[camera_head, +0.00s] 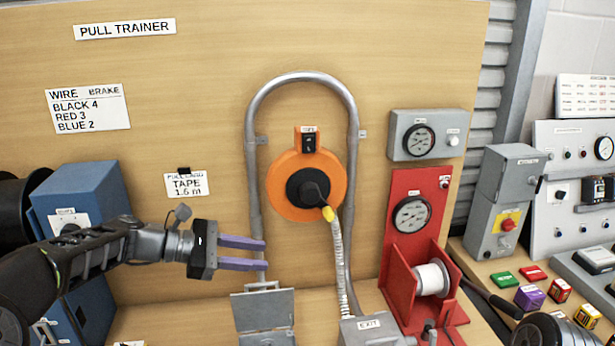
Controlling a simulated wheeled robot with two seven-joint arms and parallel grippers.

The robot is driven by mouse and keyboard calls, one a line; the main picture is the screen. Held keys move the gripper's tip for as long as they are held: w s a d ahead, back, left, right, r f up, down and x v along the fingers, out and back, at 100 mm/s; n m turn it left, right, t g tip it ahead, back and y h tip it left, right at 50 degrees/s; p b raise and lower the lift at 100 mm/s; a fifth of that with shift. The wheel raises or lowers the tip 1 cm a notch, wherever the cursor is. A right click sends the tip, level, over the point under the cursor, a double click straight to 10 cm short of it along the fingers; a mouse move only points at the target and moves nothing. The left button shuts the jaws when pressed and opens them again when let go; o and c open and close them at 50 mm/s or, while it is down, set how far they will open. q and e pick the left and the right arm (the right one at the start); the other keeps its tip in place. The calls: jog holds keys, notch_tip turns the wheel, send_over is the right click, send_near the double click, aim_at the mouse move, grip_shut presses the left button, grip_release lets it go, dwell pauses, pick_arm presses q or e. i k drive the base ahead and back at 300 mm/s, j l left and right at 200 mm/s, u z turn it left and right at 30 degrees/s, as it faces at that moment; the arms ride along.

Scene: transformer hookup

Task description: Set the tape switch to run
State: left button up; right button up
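The orange round tape reel (275,187) with a black hub is mounted on the wooden panel, inside a grey conduit loop. A small black switch (308,142) sits in an orange housing at the top of the reel, with a tiny label above it; its setting is too small to read. My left gripper (262,254) reaches in from the left, below and left of the reel. Its two purple fingers are apart with nothing between them, and they appear close to the conduit's left leg. I cannot tell whether they touch it. My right gripper is not in view.
The grey conduit (252,140) arches around the reel. A pale corrugated hose (340,265) hangs from its yellow-collared outlet to the EXIT box (372,328). An open grey box (263,312) stands below my gripper. A red winch stand (408,275) is right; a blue machine (80,200) is left.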

aim_at(309, 140)
jog(key=k, duration=0.9)
